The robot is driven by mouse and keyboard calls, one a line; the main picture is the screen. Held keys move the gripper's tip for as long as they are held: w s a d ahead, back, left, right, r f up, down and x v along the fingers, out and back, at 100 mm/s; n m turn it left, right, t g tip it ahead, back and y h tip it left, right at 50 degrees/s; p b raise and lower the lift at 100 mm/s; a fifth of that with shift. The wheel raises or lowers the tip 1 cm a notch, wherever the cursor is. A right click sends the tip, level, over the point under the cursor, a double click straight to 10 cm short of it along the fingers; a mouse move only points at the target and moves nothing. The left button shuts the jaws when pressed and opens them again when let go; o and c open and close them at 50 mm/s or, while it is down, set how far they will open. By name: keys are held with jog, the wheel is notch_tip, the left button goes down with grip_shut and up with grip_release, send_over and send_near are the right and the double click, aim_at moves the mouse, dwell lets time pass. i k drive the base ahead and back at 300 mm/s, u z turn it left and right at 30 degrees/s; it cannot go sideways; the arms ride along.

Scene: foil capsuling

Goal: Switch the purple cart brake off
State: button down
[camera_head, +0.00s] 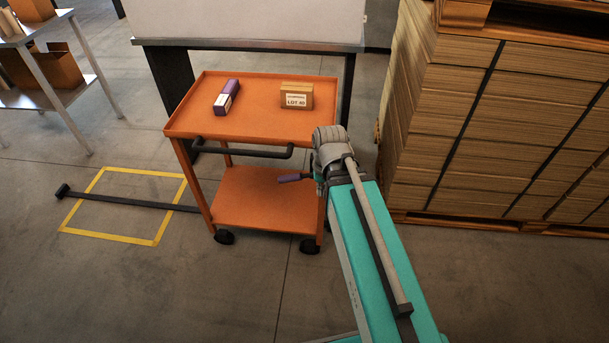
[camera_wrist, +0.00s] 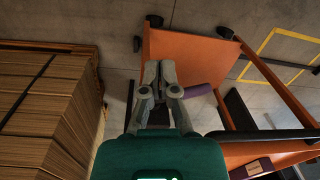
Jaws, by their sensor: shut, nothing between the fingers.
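The orange cart (camera_head: 255,130) stands in front of me, with a black push bar and a lower shelf (camera_wrist: 190,48). The brake lever's purple handle (camera_head: 293,178) sticks out to the left beside my arm, below the cart's top tray. It also shows in the wrist view (camera_wrist: 197,90), close to the right side of my gripper (camera_wrist: 160,68). My gripper is shut and empty, with its fingertips over the cart's near right side. I cannot tell whether a finger touches the lever. The lever's base is hidden by my gripper and arm.
A purple box (camera_head: 227,97) and a carton marked LOT 40 (camera_head: 296,96) lie on the tray. A strapped cardboard stack (camera_head: 480,125) stands close at the right. A yellow floor outline (camera_head: 107,237) and a dark bar (camera_head: 130,200) lie left on open floor.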

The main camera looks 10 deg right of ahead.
aim_at(287, 178)
jog(key=z, duration=0.4)
jog(key=k, duration=0.9)
jog(key=u, duration=0.35)
